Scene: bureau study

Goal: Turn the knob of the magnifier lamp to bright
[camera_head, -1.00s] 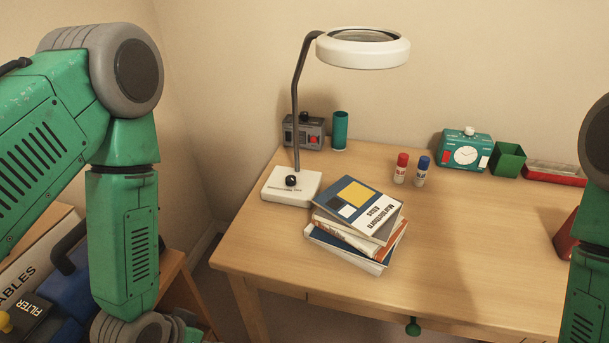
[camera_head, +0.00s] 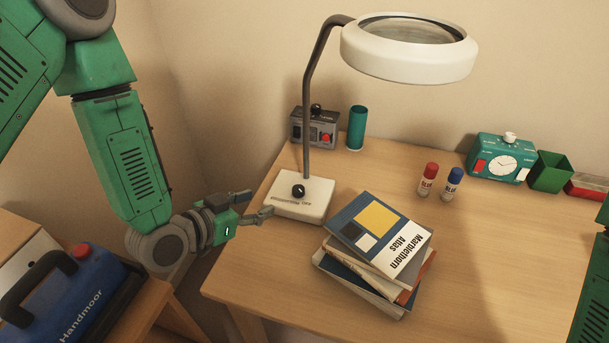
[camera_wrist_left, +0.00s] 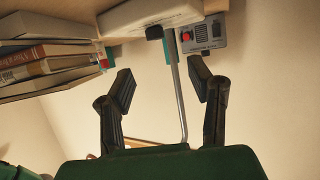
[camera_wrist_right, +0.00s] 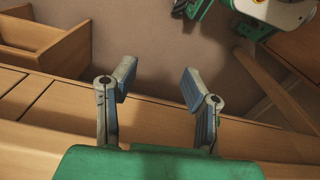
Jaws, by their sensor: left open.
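The magnifier lamp (camera_head: 408,62) stands at the desk's back left, with a white ring head on a bent grey arm. Its black knob (camera_head: 298,191) sits on top of the white base (camera_head: 312,208). The knob also shows as a dark piece at the base in the left wrist view (camera_wrist_left: 154,33). My left gripper (camera_head: 254,205) is open and empty, just left of the base and apart from the knob. Its spread fingers show in the left wrist view (camera_wrist_left: 163,78). My right gripper (camera_wrist_right: 158,84) is open and empty in the right wrist view, away from the lamp.
A book stack (camera_head: 380,240) lies right of the lamp base. A grey box with a red button (camera_head: 315,129) and a teal cylinder (camera_head: 356,128) stand behind. A blue case (camera_head: 85,290) sits lower left.

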